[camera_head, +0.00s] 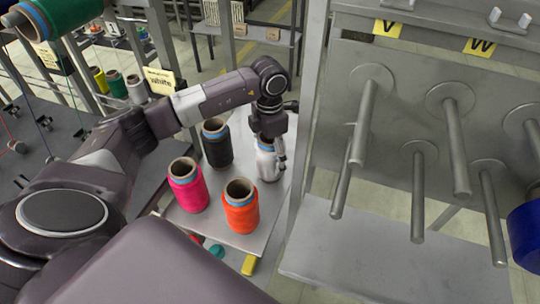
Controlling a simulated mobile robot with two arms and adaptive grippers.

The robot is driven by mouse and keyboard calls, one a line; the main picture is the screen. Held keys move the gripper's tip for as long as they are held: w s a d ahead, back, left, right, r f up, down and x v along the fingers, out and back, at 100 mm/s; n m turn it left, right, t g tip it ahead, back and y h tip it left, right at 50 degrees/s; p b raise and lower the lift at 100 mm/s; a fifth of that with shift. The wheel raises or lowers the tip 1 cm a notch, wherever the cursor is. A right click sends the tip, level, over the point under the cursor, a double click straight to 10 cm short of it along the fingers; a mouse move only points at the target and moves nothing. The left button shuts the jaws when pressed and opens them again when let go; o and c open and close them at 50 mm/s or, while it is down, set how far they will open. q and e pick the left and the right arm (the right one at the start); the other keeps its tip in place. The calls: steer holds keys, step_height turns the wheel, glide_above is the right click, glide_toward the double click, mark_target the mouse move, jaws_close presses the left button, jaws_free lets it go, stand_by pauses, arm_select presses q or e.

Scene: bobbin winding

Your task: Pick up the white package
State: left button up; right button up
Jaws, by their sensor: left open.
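The white package (267,164) is a white bobbin with a blue band near its top, standing upright on a grey shelf (237,238). My left gripper (279,155) points down at the white package, with its fingers at the package's upper part. The gripper is open; I cannot tell whether its fingers touch the package. The package's top is partly hidden by the gripper. My right gripper is not in view.
Black (217,148), pink (188,190) and orange (240,211) bobbins stand close by on the same shelf. At the right is a metal rack (420,75) with several protruding pegs. A sign reading "White" (160,81) hangs behind my arm.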

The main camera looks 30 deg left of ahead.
arm_select(q)
steer(key=shift+c, duration=0.3)
steer(key=c, duration=1.3)
steer(key=shift+r, duration=0.15)
steer(key=shift+c, duration=0.2)
step_height(320, 180, up, 20)
steer(key=b, duration=0.1)
